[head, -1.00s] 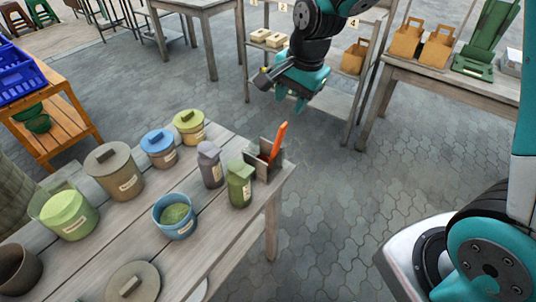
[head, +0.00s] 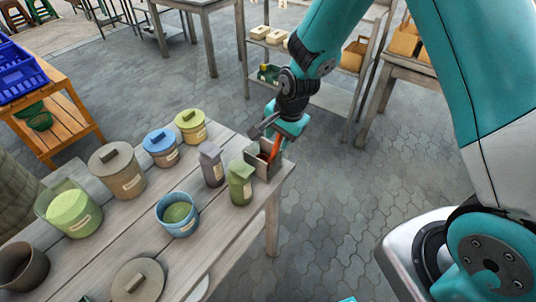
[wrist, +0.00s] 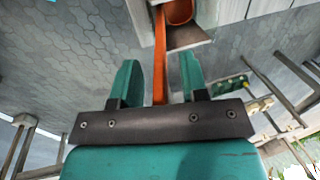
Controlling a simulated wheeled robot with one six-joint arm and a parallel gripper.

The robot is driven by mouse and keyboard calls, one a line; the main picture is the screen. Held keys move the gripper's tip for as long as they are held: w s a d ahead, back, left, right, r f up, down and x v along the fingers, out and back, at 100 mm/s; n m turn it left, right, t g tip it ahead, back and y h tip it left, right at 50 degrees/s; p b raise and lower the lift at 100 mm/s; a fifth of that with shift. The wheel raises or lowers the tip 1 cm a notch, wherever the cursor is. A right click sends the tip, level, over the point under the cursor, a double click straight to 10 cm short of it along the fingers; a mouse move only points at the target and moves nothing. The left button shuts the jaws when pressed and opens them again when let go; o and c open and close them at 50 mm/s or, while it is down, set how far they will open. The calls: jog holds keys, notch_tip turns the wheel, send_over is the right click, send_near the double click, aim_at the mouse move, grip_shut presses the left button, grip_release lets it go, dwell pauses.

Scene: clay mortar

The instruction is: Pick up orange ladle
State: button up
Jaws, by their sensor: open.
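The orange ladle (head: 275,149) stands handle up in a small grey open box (head: 263,171) at the far right corner of the wooden table. My gripper (head: 281,139) is just above the box, at the upper part of the handle. In the wrist view the handle of the ladle (wrist: 160,50) runs between the two teal fingers of my gripper (wrist: 159,62), with a gap on each side. The fingers are open. The ladle's bowl shows at the top of the wrist view, inside the box (wrist: 190,42).
A green container (head: 240,184) and a grey-purple one (head: 211,164) stand left of the box. A blue pot (head: 176,215) with green contents and several lidded jars fill the table (head: 232,238). Beyond its right edge is open paving.

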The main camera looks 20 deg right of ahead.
grip_shut()
jog(key=shift+r, duration=0.1)
jog(key=w+a+b+v, duration=0.1)
jog(key=v, duration=0.8)
jog(key=w+a+r+v, duration=0.1)
jog(key=w+v, duration=0.1)
jog(key=v, duration=0.8)
jog(key=shift+w+a+r+b, duration=0.2)
jog(key=shift+w+a+b, duration=0.1)
jog(key=shift+w+b, duration=0.05)
